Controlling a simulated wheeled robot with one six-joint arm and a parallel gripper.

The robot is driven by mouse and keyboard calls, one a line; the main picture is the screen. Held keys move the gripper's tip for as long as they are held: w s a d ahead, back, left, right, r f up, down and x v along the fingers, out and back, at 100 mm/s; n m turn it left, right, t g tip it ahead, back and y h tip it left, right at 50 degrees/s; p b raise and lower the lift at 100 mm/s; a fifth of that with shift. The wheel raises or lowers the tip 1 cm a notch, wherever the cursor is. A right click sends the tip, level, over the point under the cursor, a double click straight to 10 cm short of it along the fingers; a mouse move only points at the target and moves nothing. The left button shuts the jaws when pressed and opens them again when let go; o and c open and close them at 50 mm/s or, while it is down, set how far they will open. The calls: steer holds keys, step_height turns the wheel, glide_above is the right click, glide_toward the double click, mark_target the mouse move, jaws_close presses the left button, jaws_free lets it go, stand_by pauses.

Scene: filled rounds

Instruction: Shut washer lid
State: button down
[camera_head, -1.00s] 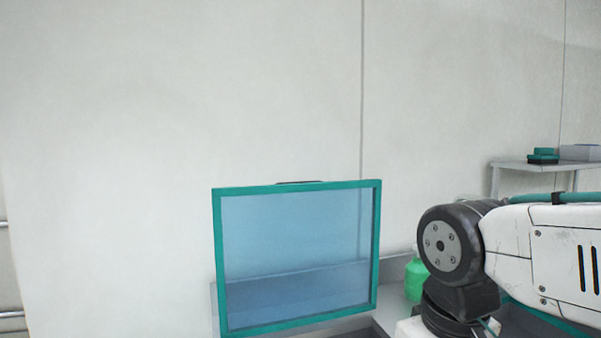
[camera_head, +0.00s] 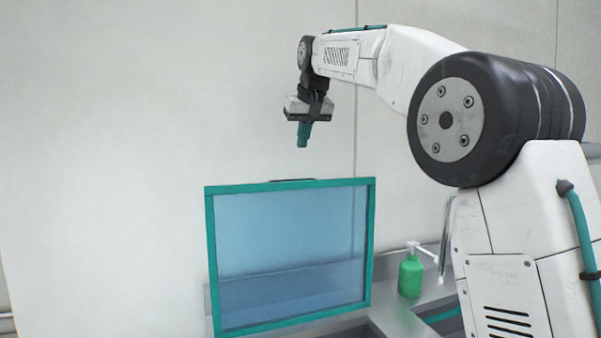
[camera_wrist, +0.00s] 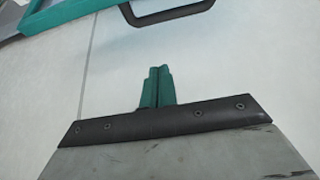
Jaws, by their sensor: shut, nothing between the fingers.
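The washer lid (camera_head: 290,250) stands upright in the head view, a clear bluish panel in a teal frame. A dark handle (camera_head: 292,180) shows along its top edge. My gripper (camera_head: 302,146) is above the lid's top edge, pointing down, shut and empty, apart from the lid. In the wrist view my gripper's teal fingers (camera_wrist: 160,70) are together. Part of the lid's teal frame (camera_wrist: 75,14) shows at the upper left there, with the dark handle (camera_wrist: 165,14) at the top. The washer body below the lid is mostly out of view.
A green soap bottle (camera_head: 410,275) with a white pump stands on the grey counter (camera_head: 410,318) right of the lid. A metal tap (camera_head: 446,235) rises beside it, close to my arm. The pale wall (camera_head: 110,130) is behind. The space left of the lid looks clear.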

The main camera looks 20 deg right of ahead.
steer(key=w+x, duration=0.1)
steer(key=x, duration=1)
steer(key=s, duration=0.4)
steer(key=shift+s+r, duration=0.25)
steer(key=shift+s, duration=0.1)
